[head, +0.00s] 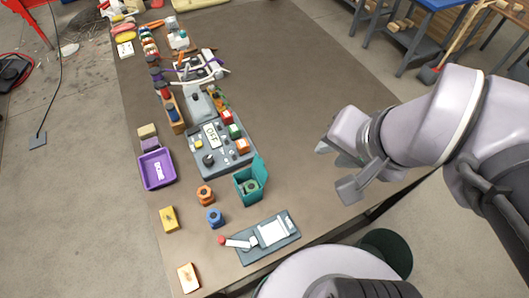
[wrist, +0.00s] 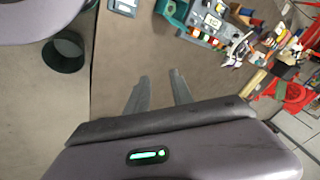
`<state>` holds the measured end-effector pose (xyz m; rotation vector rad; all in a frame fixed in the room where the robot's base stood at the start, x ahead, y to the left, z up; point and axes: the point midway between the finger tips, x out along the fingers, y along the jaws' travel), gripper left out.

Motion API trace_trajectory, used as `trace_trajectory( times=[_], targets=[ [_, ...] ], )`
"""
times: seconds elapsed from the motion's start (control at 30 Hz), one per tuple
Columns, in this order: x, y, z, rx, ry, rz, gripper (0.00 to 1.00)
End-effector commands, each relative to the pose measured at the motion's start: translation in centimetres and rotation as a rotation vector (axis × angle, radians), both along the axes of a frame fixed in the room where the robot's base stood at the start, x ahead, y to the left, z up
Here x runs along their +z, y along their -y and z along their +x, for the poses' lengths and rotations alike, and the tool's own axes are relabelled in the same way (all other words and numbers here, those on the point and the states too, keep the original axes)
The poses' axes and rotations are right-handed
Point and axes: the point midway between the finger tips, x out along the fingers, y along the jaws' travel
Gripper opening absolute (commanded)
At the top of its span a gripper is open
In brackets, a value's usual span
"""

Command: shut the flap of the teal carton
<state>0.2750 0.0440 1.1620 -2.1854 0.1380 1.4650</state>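The teal carton (head: 243,194) stands near the front of the brown table, left of my gripper. Its flap (head: 261,168) is open and stands up at the carton's far right side. A dark green round part (head: 250,186) shows inside. In the wrist view the teal carton (wrist: 173,14) is cut by the top edge. My gripper (head: 337,168) is open and empty, above bare table to the right of the carton. In the wrist view its two fingers (wrist: 160,77) are spread apart, well short of the carton.
A grey control panel (head: 212,160) stands just behind the carton. A grey board with a lever (head: 266,238) lies in front. Orange (head: 205,195) and blue (head: 215,218) parts sit to its left, then a purple bin (head: 157,169). The table between carton and gripper is clear.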

Motion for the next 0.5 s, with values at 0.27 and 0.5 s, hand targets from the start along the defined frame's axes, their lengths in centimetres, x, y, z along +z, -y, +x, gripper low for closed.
trace_trajectory(
  times=[0.27,0.5],
  targets=[
    [-0.6,-2.4,11.3,-0.258,-0.518,0.186,0.0],
    [-8.3,-3.8,14.0,-0.433,-0.791,0.249,0.0]
  ],
)
